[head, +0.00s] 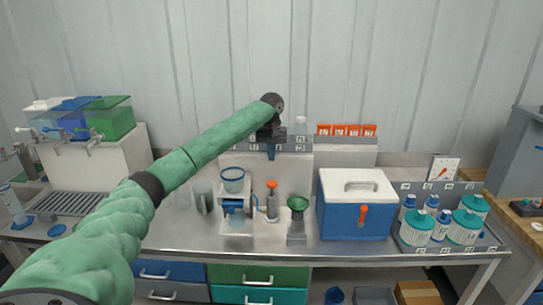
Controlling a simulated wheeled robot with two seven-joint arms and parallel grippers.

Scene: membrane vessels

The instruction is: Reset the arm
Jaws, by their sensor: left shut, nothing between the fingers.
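My left arm, in a green sleeve, reaches from the lower left up across the middle of the head view. My left gripper (271,153) hangs at its end, in front of the back shelf and above the steel bench (345,246). The gripper is shut with nothing held in it. It is apart from the bench things below it. My right gripper is not in view.
A blue cooler (356,206) is to the right, with several white-and-teal vessels (417,228) beyond. Coloured tanks (108,122) stand left.

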